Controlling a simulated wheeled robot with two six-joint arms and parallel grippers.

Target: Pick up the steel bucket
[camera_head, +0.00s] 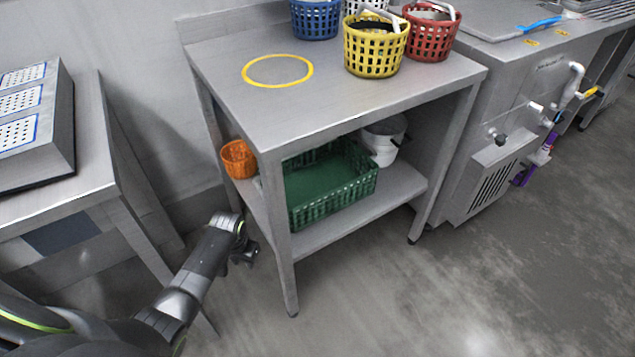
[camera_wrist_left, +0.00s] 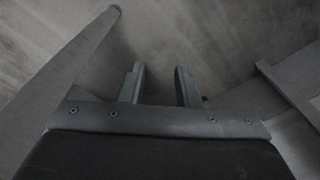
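A pale grey-white bucket (camera_head: 384,142) stands upright on the lower shelf of the steel table, behind the right end of a green crate. The crate and the tabletop hide part of it, and I cannot tell whether it is steel. No other bucket shows. My left gripper (camera_head: 245,256) is outside the table's near left leg, low over the floor and well apart from the bucket. In the left wrist view its two fingers (camera_wrist_left: 161,84) stand apart with nothing between them, so it is open. My right gripper is not in view.
The green crate (camera_head: 333,199) and an orange basket (camera_head: 238,160) share the lower shelf (camera_head: 345,222). Blue (camera_head: 316,20), yellow (camera_head: 375,52) and red (camera_head: 431,36) baskets stand on the tabletop beside a yellow ring (camera_head: 278,71). Open floor (camera_head: 450,290) lies in front.

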